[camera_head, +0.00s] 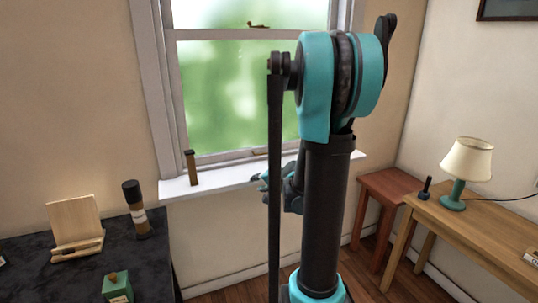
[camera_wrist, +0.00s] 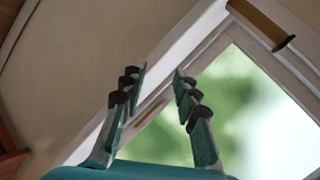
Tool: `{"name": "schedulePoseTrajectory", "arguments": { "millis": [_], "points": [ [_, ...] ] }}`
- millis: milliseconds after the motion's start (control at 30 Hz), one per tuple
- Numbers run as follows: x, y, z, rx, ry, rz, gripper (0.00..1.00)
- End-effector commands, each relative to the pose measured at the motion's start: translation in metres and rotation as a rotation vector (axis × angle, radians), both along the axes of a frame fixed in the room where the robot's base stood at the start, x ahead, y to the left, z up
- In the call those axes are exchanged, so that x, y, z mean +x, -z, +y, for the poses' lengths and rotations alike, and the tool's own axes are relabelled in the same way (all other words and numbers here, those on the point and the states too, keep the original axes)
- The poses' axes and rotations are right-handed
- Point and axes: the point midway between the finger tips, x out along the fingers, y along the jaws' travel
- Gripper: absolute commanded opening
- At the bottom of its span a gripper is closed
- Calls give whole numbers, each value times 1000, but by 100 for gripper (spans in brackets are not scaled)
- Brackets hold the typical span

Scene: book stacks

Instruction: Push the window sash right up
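The window sash (camera_head: 227,94) has a pale frame around blurred green glass. Its bottom rail sits down by the sill, and I see no clear gap under it. A small brass lift (camera_head: 260,153) is on that rail, partly hidden by my arm. In the wrist view the lift (camera_wrist: 149,113) shows beyond and between my fingers. My gripper (camera_head: 261,181) is in front of the sill, partly hidden by my arm. In the wrist view my gripper (camera_wrist: 157,76) is open and empty, its fingers spread and apart from the sash.
A brown stick with a dark top (camera_head: 191,168) stands on the sill (camera_head: 213,179) at left; it also shows in the wrist view (camera_wrist: 261,24). A catch (camera_head: 258,26) is on the upper rail. A dark table (camera_head: 80,274) is left; a stool (camera_head: 392,188) and desk (camera_head: 470,232) are right.

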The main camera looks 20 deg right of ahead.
Motion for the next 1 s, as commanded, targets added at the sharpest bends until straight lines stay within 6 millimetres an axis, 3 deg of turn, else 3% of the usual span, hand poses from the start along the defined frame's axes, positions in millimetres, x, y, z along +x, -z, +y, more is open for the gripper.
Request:
{"name": "schedulePoseTrajectory", "arguments": {
  "millis": [100, 200, 300, 433, 667, 1000],
  "points": [
    [45, -10, -41, 149, 129, -81, 30],
    [73, -16, -76, 268, 229, -145, 30],
    [92, -19, -108, 365, 309, -196, 30],
    [106, -20, -135, 446, 375, -240, 30],
    [118, -18, -145, 480, 400, -257, 30],
    [177, -6, -138, 478, 398, -256, 30]
  ]
}}
